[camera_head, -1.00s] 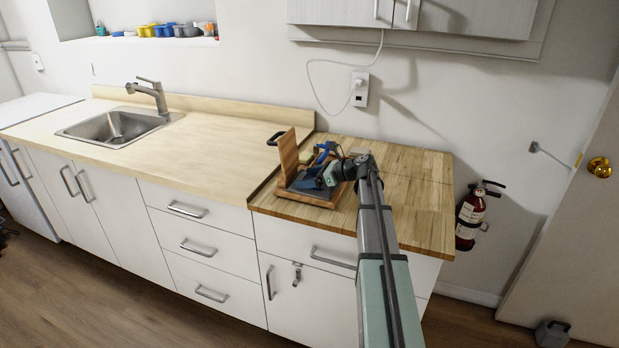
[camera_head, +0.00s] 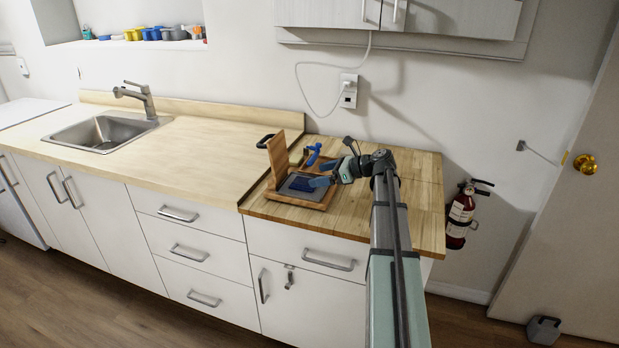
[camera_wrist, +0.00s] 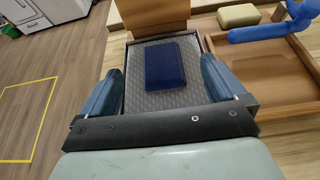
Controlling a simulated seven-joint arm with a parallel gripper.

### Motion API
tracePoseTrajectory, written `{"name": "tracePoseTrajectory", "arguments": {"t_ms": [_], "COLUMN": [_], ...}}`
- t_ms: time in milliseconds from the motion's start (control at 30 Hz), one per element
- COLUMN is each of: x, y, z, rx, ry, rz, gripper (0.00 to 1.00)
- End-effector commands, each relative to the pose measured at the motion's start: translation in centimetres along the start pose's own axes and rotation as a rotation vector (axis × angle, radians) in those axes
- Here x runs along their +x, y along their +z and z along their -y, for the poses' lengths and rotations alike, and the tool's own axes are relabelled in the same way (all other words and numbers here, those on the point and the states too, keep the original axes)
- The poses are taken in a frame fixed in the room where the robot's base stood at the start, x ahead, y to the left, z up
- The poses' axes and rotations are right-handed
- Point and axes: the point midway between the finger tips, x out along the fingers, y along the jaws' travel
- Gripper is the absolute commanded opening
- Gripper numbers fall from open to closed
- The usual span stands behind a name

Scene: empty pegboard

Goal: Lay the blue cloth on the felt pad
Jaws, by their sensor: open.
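The blue cloth (camera_wrist: 152,63) is a dark blue folded rectangle. In the wrist view it lies on the grey textured felt pad (camera_wrist: 125,88), with pad showing around it. The pad sits in a wooden tray with a raised wooden board behind it; in the head view the pad (camera_head: 296,193) shows grey, with the cloth (camera_head: 310,196) dark on it. My gripper (camera_wrist: 163,85) is open in the wrist view, its blue fingers apart on either side of the cloth and nothing between them held. In the head view my gripper (camera_head: 322,175) is above the tray's right side.
The upright wooden board (camera_head: 278,157) stands at the tray's left. A blue tool (camera_head: 312,154) lies behind the pad; it also shows in the wrist view (camera_wrist: 270,30) beside a pale yellow block (camera_wrist: 239,15). The counter (camera_head: 415,190) is clear to the right.

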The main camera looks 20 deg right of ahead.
Motion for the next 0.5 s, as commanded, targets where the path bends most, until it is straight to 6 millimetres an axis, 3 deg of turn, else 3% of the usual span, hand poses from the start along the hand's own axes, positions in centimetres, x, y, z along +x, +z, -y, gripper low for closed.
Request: {"name": "tracePoseTrajectory", "arguments": {"t_ms": [200, 500], "x": [-2.6, -3.5], "y": [0.0, 0.0], "z": [0.0, 0.0], "rx": [0.000, 0.000], "ry": [-0.001, 0.000], "rz": [0.000, 0.000], "gripper": [0.97, 0.97]}}
